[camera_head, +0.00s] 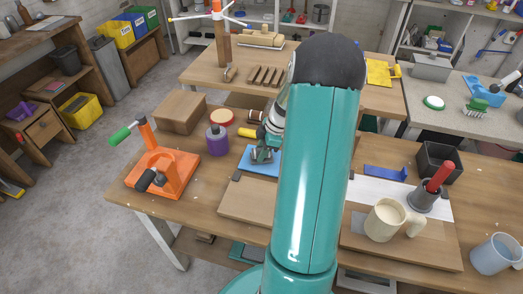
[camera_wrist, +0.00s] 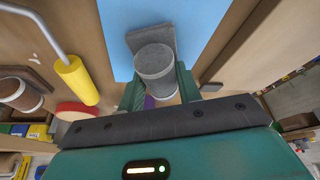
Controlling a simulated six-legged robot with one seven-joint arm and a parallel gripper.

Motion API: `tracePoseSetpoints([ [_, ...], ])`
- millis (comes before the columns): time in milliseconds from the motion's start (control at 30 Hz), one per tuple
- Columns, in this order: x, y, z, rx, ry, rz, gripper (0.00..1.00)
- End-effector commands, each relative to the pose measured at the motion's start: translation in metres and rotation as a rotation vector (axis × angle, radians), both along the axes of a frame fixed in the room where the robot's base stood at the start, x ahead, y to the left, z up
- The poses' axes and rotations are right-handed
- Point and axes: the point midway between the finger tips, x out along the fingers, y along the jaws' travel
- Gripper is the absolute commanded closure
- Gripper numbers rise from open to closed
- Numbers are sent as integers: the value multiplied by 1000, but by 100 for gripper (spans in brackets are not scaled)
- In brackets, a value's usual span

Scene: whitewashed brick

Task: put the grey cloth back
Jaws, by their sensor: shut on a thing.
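In the wrist view my gripper (camera_wrist: 158,88) is shut on a grey thing with a rounded, roll-like part and a flat flap, which I take for the grey cloth (camera_wrist: 155,60). The flap reaches over the blue mat (camera_wrist: 205,25); I cannot tell whether it touches. In the head view my gripper (camera_head: 263,152) is by the left edge of my arm, at the blue mat (camera_head: 246,161), and the cloth is hard to make out there.
A purple jar (camera_head: 217,140), an orange clamp stand (camera_head: 170,170) and a wooden box (camera_head: 180,112) stand left. A cream mug (camera_head: 384,222), a grey cup with a red handle (camera_head: 424,199) and a black bin (camera_head: 438,162) stand right. A yellow-handled tool (camera_wrist: 76,80) lies near my gripper.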

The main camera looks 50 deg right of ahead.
Motion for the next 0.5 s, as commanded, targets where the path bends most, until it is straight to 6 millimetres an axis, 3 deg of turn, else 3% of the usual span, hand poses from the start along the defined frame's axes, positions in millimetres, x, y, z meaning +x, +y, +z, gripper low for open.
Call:
tracePoseSetpoints([
  [100,0,0,-3,1,1,-1,87],
  [133,0,0,-3,0,0,-1,60],
  [200,0,0,-3,0,0,-1,46],
  [500,0,0,-2,0,0,0,44],
])
